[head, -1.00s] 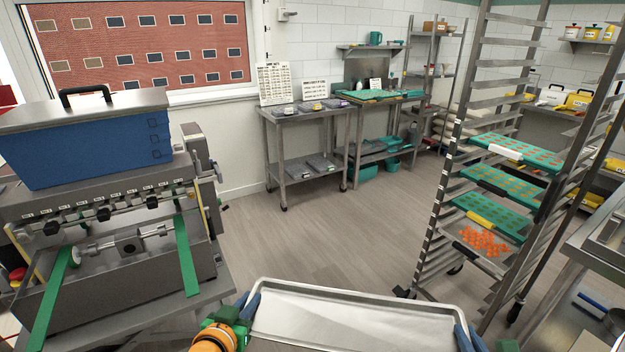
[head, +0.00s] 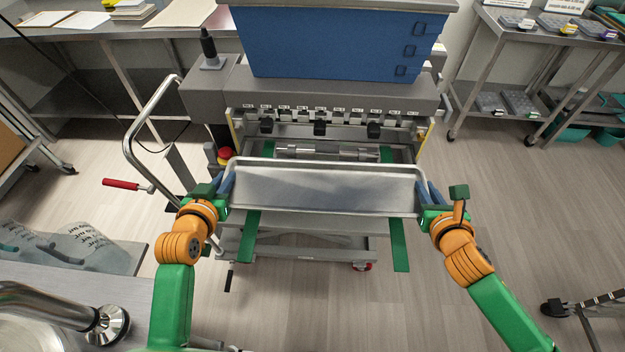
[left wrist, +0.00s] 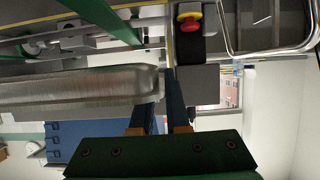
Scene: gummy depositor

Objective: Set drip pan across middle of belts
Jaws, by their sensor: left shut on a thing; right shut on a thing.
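The drip pan (head: 322,191) is a shallow silver metal tray, held level between my two grippers in front of the depositor (head: 330,85). My left gripper (head: 226,188) is shut on its left end and my right gripper (head: 425,192) is shut on its right end. The two green belts, left (head: 247,236) and right (head: 399,245), run out from the depositor and show below the pan's front edge. The pan hides their middle stretch; I cannot tell whether it touches them. In the left wrist view the pan (left wrist: 80,92) lies between the blue fingers (left wrist: 158,105).
Steel tables stand behind at left (head: 80,50) and at right (head: 520,50).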

